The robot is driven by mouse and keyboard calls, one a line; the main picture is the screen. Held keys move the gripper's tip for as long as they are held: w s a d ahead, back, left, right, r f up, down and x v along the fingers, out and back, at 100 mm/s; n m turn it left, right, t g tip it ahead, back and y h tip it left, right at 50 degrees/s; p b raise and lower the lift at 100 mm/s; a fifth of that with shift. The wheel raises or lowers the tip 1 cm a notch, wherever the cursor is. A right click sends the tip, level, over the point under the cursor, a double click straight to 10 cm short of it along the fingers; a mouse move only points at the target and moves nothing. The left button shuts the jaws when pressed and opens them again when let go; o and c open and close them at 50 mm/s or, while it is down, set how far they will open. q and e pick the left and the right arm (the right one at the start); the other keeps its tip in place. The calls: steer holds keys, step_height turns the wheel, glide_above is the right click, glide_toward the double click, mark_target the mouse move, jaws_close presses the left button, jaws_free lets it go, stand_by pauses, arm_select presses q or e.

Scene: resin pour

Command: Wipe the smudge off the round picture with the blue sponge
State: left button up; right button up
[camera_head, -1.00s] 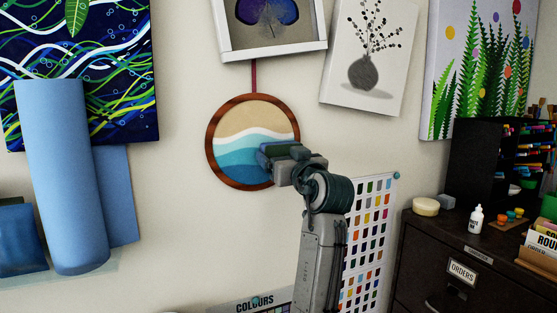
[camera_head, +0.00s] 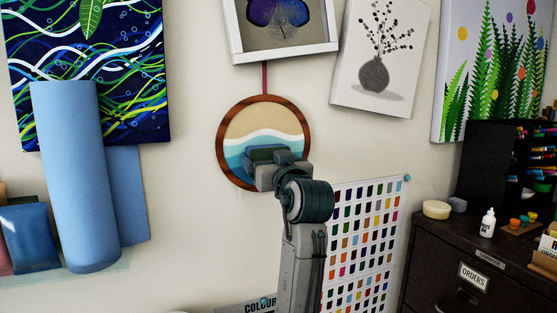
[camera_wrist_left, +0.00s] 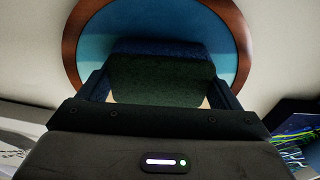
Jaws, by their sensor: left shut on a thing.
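The round picture (camera_head: 262,118), a beach scene in a brown wooden rim, hangs on the wall in the head view. Its rim also shows in the left wrist view (camera_wrist_left: 72,42). My left gripper (camera_head: 270,162) is in front of the picture's lower half. It is shut on the blue sponge (camera_head: 262,151), which has a dark green side. In the left wrist view the sponge (camera_wrist_left: 160,78) sits between both fingers, over the blue part of the picture. I cannot tell whether it touches the surface. No smudge shows; the sponge and gripper hide part of the picture. My right gripper is not in view.
A framed butterfly (camera_head: 278,52) hangs close above. A colour chart (camera_head: 365,225) is on the wall at lower right. A blue roll (camera_head: 72,180) stands at left. A dark cabinet (camera_head: 430,270) with small items is at right. Bare wall lies left of the round picture.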

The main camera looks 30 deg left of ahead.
arm_select(q)
steer(key=s+a, duration=0.3)
steer(key=s, duration=0.1)
steer(key=shift+a, duration=0.2)
stand_by(0.3)
steer(key=v, duration=0.6)
steer(key=shift+d+r, duration=0.15)
steer(key=shift+r, duration=0.2)
